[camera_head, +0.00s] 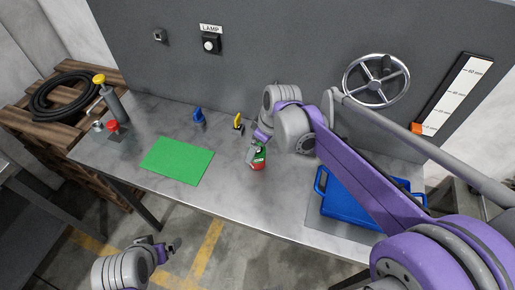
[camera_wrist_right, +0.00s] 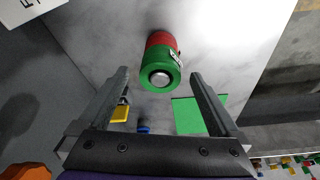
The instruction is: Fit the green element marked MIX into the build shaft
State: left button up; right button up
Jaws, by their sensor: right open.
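A green cylinder with a white label (camera_wrist_right: 160,76) shows in the right wrist view, with a red cylinder part (camera_wrist_right: 160,40) against it. I cannot read the label clearly or tell whether green and red are one piece. In the head view the green part (camera_head: 259,149) stands on the table, partly behind my right gripper (camera_head: 252,154). My right gripper is open, its fingertips on either side of the green end; contact is not clear. My left gripper (camera_head: 171,246) is off the table's front edge, apparently empty; its opening is unclear. I cannot identify a build shaft.
A green mat (camera_head: 177,160) lies left on the grey table. A blue piece (camera_head: 198,116) and a yellow piece (camera_head: 238,123) stand behind. A blue tray (camera_head: 345,205) is at right. A handwheel (camera_head: 376,81) and lamp button (camera_head: 209,45) are on the wall panel.

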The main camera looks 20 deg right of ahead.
jog(key=v, duration=0.9)
jog(key=shift+p, duration=0.3)
jog(key=s+d+f+m+t, duration=0.1)
jog(key=s+f+m, duration=0.1)
jog(key=s, duration=0.4)
jog(key=s+d+f+m+t+h, duration=0.1)
jog(key=s+f+m, duration=0.2)
jog(key=s+f, duration=0.2)
jog(key=s+f+m+t+h, duration=0.1)
jog(key=s+f+m, duration=0.2)
jog(key=s, duration=0.4)
jog(key=shift+s+d+f, duration=0.15)
jog(key=shift+d+f, duration=0.25)
jog(key=shift+f, duration=0.1)
